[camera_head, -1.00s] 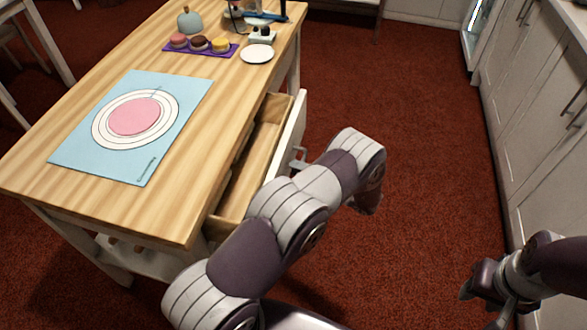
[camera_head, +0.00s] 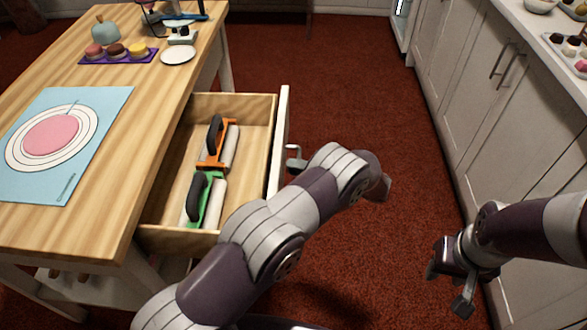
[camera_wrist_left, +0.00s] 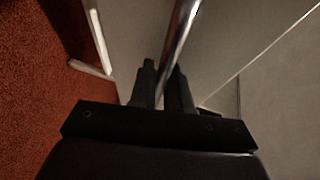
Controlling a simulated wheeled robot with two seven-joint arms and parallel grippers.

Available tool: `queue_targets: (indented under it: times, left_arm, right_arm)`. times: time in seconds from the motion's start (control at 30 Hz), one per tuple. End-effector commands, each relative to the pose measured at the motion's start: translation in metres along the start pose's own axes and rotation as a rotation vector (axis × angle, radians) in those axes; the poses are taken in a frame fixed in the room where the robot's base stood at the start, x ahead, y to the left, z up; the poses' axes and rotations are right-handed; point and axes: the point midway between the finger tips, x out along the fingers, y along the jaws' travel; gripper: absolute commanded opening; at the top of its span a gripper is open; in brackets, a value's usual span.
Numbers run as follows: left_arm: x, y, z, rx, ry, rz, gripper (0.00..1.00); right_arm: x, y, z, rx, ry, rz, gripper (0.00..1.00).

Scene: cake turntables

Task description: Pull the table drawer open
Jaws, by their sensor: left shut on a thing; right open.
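The wooden table drawer (camera_head: 258,132) stands well out from the table's right side in the head view. Its white front (camera_head: 281,130) carries a metal handle (camera_head: 293,158), partly hidden behind my left arm. In the left wrist view, my left gripper (camera_wrist_left: 163,78) is shut around the shiny handle bar (camera_wrist_left: 180,35). The left fingers are hidden in the head view. My right gripper (camera_head: 448,291) is open and empty at the lower right, away from the drawer.
An orange tool (camera_head: 214,155) and a green tool (camera_head: 207,205) lie in the drawer. The tabletop (camera_head: 140,110) holds a blue mat (camera_head: 95,105), a purple tray (camera_head: 88,61) of small cakes and a white plate (camera_head: 178,55). White cabinets (camera_head: 470,90) stand right; red floor lies between.

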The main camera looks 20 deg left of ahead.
Motion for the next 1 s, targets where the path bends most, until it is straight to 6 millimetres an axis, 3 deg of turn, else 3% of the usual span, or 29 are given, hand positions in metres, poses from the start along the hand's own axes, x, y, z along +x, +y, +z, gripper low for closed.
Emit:
queue_targets:
  times: [0.17,0.2,0.57,1.0]
  left_arm:
    - [0.0,0.0,0.0,0.0,0.0,0.0,0.0]
    - [0.0,0.0,0.0,0.0,0.0,0.0,0.23]
    - [-0.007,0.0,0.0,-0.001,0.002,0.001,0.23]
    - [-0.111,0.002,0.0,-0.001,0.002,0.001,0.23]
  right_arm:
    - [0.0,0.0,0.0,0.0,0.0,0.0,0.43]
    - [0.0,0.0,0.0,0.0,0.0,0.0,0.43]
    - [0.0,0.0,0.0,0.0,0.0,0.0,0.43]
    - [0.004,0.0,0.001,0.0,0.0,0.0,0.43]
